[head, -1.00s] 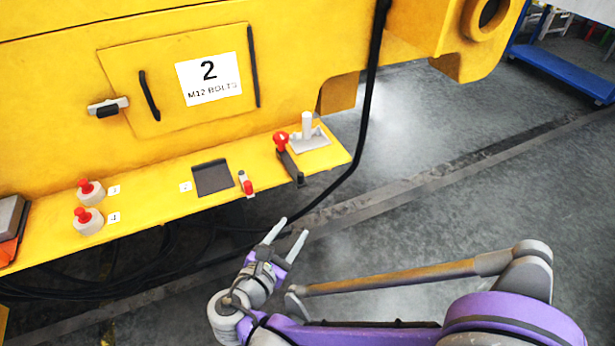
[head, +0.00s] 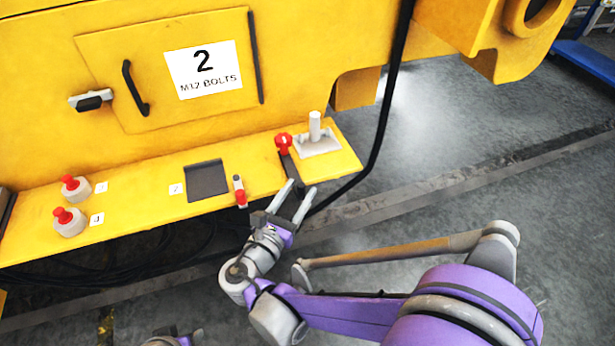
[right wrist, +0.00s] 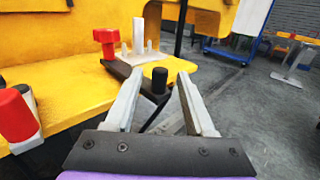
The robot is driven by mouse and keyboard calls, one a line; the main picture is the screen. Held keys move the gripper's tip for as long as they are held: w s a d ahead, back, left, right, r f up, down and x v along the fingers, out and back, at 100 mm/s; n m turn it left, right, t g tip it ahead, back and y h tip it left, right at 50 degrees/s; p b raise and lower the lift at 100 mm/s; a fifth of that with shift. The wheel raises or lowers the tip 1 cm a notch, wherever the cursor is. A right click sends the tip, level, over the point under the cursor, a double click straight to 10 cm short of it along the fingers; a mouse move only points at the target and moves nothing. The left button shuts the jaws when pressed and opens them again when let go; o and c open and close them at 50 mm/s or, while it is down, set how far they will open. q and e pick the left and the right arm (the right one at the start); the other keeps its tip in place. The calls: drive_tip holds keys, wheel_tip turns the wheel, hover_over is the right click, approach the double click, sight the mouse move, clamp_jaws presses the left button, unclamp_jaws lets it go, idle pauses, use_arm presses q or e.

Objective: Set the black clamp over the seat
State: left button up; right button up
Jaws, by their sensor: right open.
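The black clamp (head: 288,167) is a dark bar with a red knob at its far end. It lies across the front edge of the yellow ledge, beside the seat. In the right wrist view, the clamp (right wrist: 128,75) shows a round black end post at its near end. The seat (head: 317,143) is a pale grey plate with an upright post and also shows in the right wrist view (right wrist: 139,45). My right gripper (head: 301,186) is open and empty. In the right wrist view, its fingertips (right wrist: 160,77) flank the black end post; contact cannot be told.
The yellow ledge (head: 140,208) holds two red-topped grey knobs (head: 70,222), a dark plate (head: 206,181) and a small red-tipped switch (head: 240,193). A black cable (head: 385,120) hangs right of the seat. A yellow panel (head: 150,100) stands behind. Open floor lies right.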

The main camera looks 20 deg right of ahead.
sight(292, 169)
drive_tip(key=x, duration=0.5)
drive_tip(key=shift+a, duration=0.1)
clamp_jaws()
idle(1.3)
